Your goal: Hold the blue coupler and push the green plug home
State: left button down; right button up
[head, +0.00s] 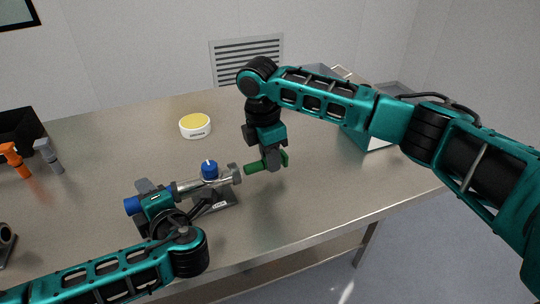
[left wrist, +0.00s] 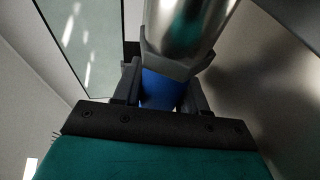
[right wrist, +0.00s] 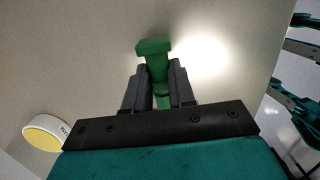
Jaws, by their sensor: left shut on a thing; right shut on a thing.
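The blue coupler (head: 132,205) sits at the left end of a metal pipe fitting (head: 190,186) on the table. My left gripper (head: 155,200) is shut on the coupler; the left wrist view shows the blue coupler (left wrist: 160,88) between the fingers (left wrist: 160,95), below the shiny metal cylinder. My right gripper (head: 270,163) is shut on the green plug (head: 255,168). The plug points left, close to the fitting's right open end; I cannot tell whether they touch. The right wrist view shows the green plug (right wrist: 155,60) between the fingers (right wrist: 160,88).
A blue knob (head: 209,169) stands on top of the fitting, which rests on a grey base (head: 222,200). An orange tool (head: 14,160), a grey tool (head: 48,155) and a black bin (head: 18,128) are at left. The table's middle right is clear.

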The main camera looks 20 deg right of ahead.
aim_at(249, 165)
jog(key=shift+s+a, duration=0.15)
jog(key=shift+a, duration=2.4)
jog(key=o, duration=1)
jog(key=shift+r, duration=0.1)
jog(key=r, duration=0.4)
jog(key=a+r, duration=0.1)
jog(key=r, duration=0.6)
jog(key=shift+a+r, duration=0.2)
jog(key=shift+r, duration=0.2)
pick_arm(q)
jog(key=c, duration=0.5)
grip_release()
